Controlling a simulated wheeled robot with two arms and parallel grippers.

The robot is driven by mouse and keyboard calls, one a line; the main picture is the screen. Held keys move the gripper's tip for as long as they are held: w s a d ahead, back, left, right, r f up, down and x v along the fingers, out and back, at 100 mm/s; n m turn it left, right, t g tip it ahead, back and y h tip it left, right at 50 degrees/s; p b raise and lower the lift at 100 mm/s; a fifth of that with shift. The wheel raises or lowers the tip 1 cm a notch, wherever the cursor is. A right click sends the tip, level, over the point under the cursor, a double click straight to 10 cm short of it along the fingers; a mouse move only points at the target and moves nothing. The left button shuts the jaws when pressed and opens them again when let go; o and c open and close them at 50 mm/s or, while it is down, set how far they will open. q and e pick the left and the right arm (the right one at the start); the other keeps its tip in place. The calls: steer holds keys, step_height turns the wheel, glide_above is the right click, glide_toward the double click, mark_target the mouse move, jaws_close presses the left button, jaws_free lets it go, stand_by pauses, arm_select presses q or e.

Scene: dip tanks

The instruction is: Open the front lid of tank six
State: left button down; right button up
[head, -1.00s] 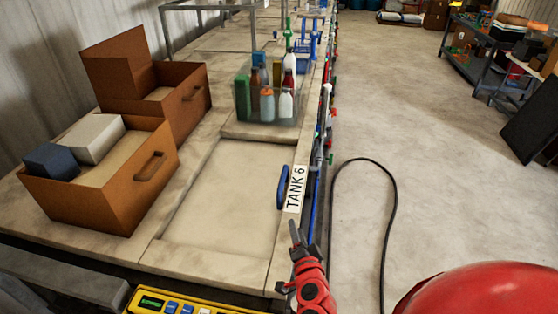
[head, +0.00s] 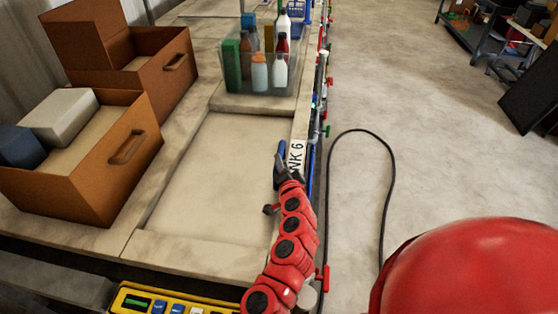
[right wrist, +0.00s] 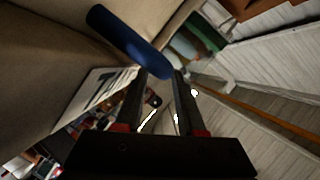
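The front lid of tank six (head: 205,185) is a flat beige panel, lying closed in the tank top. Its blue handle (head: 282,150) stands at the lid's right edge, beside the white label (head: 297,157), partly hidden by my gripper. My right gripper (head: 280,168) is at the near end of the handle. In the right wrist view, the two dark fingers (right wrist: 160,73) stand apart, and the lower end of the blue handle (right wrist: 128,40) is at their tips. I cannot tell whether they touch it. My left gripper is not in view.
A clear bin of bottles (head: 262,78) stands just beyond the lid. Two brown boxes (head: 95,185) (head: 165,75) stand left of it. A yellow control panel (head: 135,300) is at the near edge. A black hose (head: 392,190) lies on the open floor at right.

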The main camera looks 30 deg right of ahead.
steer(key=shift+b+x, duration=0.5)
steer(key=shift+x, duration=2.1)
steer(key=shift+r, duration=0.15)
jaws_close()
